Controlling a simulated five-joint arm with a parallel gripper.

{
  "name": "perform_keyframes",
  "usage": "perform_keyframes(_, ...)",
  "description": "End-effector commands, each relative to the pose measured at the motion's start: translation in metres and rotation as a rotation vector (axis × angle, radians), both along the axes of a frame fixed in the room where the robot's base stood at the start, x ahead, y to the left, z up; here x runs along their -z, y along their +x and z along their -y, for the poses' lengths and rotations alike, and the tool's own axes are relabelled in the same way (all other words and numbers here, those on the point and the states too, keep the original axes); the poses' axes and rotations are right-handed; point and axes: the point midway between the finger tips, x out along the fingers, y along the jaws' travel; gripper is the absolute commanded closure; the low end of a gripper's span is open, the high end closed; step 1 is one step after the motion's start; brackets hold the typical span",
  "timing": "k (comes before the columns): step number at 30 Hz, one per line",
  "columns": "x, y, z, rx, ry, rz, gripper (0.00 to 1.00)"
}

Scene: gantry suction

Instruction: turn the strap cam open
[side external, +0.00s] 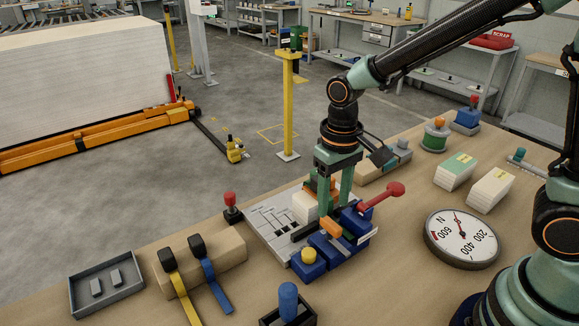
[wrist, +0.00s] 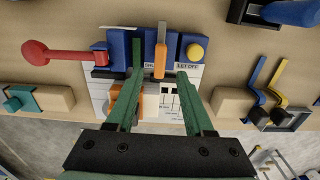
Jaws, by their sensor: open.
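A tan block (side external: 220,262) carries two black cams (side external: 167,259) with a yellow strap (side external: 180,290) and a blue strap (side external: 212,285). They also show at the right of the wrist view, yellow strap (wrist: 276,74). My gripper (side external: 336,208) is open, pointing down over a blue fixture (side external: 325,268) away from those straps. The fixture has an orange lever (side external: 331,228), a yellow button (side external: 308,255) and a red-knobbed handle (side external: 383,194). In the wrist view the orange lever (wrist: 160,60) lies between my open fingers (wrist: 160,62). I cannot tell whether they touch it.
A white printed board (side external: 268,225) lies beside the fixture. A red-topped knob (side external: 231,204), a grey tray (side external: 106,283) and a blue post (side external: 288,299) stand nearby. A round dial (side external: 461,238) and paper stacks (side external: 490,189) are at right. Some bench is clear near the front.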

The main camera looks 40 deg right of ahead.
Motion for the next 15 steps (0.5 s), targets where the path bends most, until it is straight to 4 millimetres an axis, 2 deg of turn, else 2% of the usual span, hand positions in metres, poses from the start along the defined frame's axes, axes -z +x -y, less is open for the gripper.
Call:
perform_keyframes(3,-0.027,0.001,0.000,0.000,0.002,0.006,0.47)
perform_keyframes(7,-0.049,0.001,0.000,0.001,0.001,0.005,0.47)
perform_keyframes(12,-0.067,0.000,0.000,0.001,0.001,0.002,0.47)
perform_keyframes(15,-0.071,0.000,0.000,0.001,0.000,0.001,0.47)
